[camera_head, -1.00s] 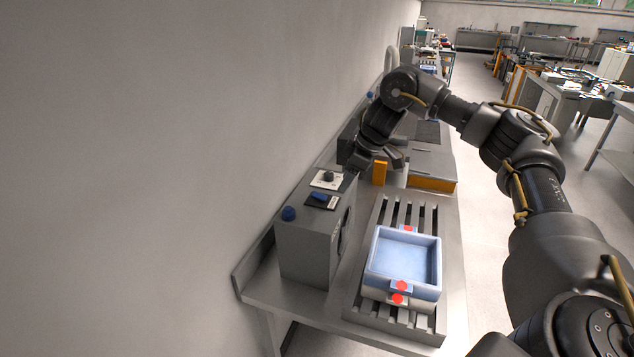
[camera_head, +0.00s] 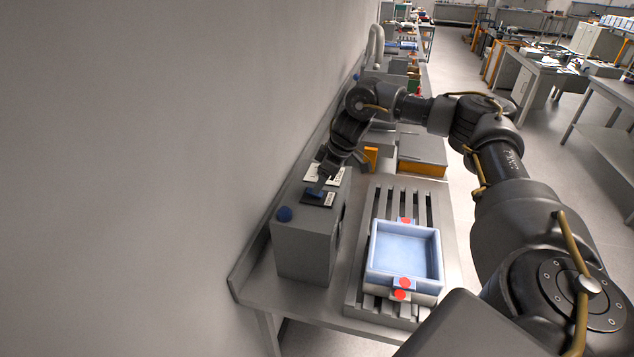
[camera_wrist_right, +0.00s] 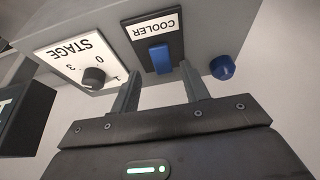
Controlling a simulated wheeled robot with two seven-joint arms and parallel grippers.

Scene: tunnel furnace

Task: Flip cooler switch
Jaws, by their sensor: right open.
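The cooler switch is a blue rocker (camera_wrist_right: 160,57) on a black plate with a white COOLER label, shown in the wrist view. In the head view the switch (camera_head: 316,193) is on top of the grey control box (camera_head: 302,245), partly covered by my right gripper. My right gripper (camera_wrist_right: 160,68) is open and empty. Its two fingertips are on either side of the rocker in the wrist view; I cannot tell whether they touch it. My left gripper is not in view.
A STAGE dial (camera_wrist_right: 93,77) is beside the cooler plate, and a blue round knob (camera_wrist_right: 222,67) is on its other side. A light blue tray (camera_head: 404,252) sits on the slatted rack right of the box. A plain wall (camera_head: 130,180) is close on the left.

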